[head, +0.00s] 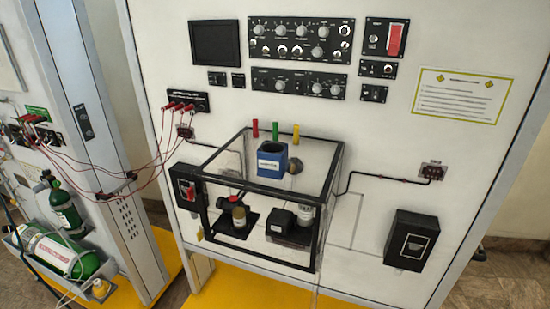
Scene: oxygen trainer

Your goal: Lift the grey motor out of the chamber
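The chamber (272,190) is a box with a black frame and clear walls, mounted on the front of the white panel. Inside it, at the right, a unit with a pale grey cylinder (305,214) and a black block sits on a dark base; this looks like the grey motor. The clear front and frame bars cover parts of both. Neither of my grippers is in view.
A blue open-topped container (272,164) stands at the chamber's back. A red-switch box (187,190) adjoins the chamber's left side. A black box (411,240) is on the panel at right. Red cables (130,172) and green cylinders (65,212) are at left.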

